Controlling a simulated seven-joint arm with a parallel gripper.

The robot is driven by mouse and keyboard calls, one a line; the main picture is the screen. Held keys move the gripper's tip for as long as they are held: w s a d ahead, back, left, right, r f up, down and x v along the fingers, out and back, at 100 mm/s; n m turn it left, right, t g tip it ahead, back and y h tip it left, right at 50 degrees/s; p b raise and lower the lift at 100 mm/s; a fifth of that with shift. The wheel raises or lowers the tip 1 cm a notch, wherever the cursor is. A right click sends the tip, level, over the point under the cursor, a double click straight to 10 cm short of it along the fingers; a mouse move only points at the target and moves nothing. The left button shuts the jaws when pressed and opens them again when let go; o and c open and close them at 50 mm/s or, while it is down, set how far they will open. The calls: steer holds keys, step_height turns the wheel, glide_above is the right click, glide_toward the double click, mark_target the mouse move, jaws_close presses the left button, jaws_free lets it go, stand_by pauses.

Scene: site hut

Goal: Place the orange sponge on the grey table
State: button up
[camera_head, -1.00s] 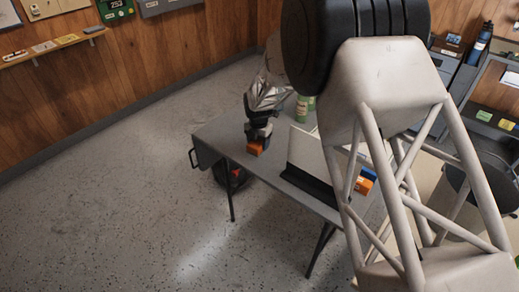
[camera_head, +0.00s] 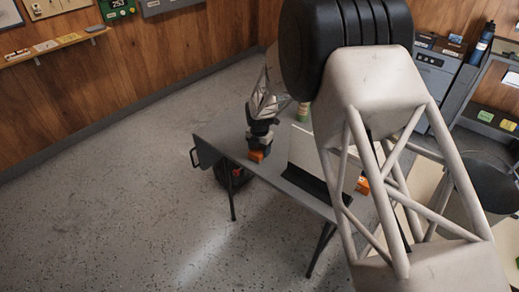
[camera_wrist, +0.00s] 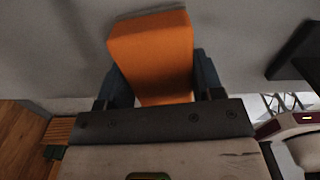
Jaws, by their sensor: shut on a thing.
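The orange sponge (camera_wrist: 152,50) is between the two dark fingers of my gripper (camera_wrist: 163,78) in the wrist view, and the fingers are shut on it. In the head view the sponge (camera_head: 256,156) shows just below my gripper (camera_head: 259,143), by the left part of the grey table (camera_head: 230,149). The sponge is at or just above the tabletop. I cannot tell if it touches. My own arm hides the right part of the table.
An upright pale panel with a dark base (camera_head: 304,152) stands to the right on the table. Another orange item (camera_head: 363,186) is partly hidden behind my arm. A dark object (camera_head: 232,174) is under the table.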

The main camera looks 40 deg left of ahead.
mark_target(259, 148)
steer(key=shift+f, duration=0.15)
steer(key=o, duration=0.9)
step_height(259, 148, up, 12)
stand_by(0.5)
stand_by(0.7)
steer(key=shift+r, duration=0.2)
